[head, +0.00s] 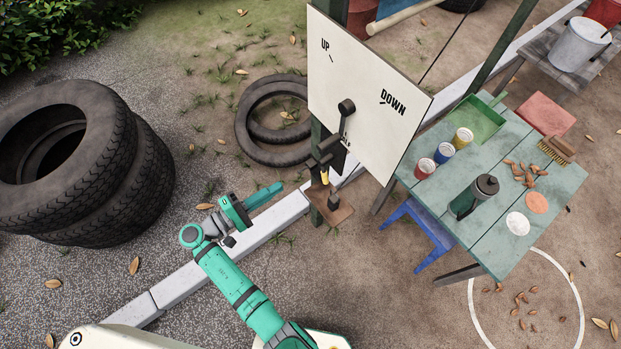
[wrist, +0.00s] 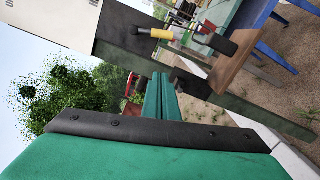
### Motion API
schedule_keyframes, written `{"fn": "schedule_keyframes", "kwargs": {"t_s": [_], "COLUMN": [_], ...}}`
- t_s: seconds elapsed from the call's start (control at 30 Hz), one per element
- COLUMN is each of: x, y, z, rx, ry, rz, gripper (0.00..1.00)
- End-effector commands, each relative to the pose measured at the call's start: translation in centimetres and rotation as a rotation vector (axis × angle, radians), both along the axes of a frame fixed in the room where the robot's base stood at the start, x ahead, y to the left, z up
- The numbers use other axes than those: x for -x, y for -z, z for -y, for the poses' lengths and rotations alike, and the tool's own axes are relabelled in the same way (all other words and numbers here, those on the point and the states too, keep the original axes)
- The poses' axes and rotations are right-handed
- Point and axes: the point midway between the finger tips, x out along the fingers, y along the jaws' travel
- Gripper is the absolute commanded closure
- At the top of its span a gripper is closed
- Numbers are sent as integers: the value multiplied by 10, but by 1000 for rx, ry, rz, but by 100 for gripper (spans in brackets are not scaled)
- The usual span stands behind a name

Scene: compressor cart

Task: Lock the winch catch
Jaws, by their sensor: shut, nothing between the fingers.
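A white board (head: 350,75) marked UP and DOWN stands on a dark green post, with a black knobbed lever (head: 346,107) at its middle. Below it on the post are black metal parts with a yellow grip (head: 325,176), which look like the winch catch. In the wrist view the yellow grip (wrist: 154,33) lies sideways at the upper middle. Whether the catch is locked I cannot tell. My gripper (head: 278,190) is shut and empty, left of the post and apart from the grip. Its closed fingers (wrist: 162,97) point toward the scene in the wrist view.
A green table (head: 477,225) with cans, a flask and a brush stands right of the post. A blue stool (head: 420,232) is beside it. Stacked tyres (head: 75,165) are at left, and more tyres (head: 250,135) lie behind my gripper. A pale kerb (head: 180,277) runs beneath my arm.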

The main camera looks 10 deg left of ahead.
Motion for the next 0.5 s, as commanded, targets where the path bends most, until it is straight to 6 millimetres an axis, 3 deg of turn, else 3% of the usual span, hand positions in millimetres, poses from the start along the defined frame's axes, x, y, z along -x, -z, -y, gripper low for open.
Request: {"fn": "schedule_keyframes", "kwargs": {"t_s": [0.27,0.5], "x": [-11,-42], "y": [0,0], "z": [12,42], "rx": [0,0], "ry": [3,3], "rz": [-1,-1], "gripper": [100,100]}}
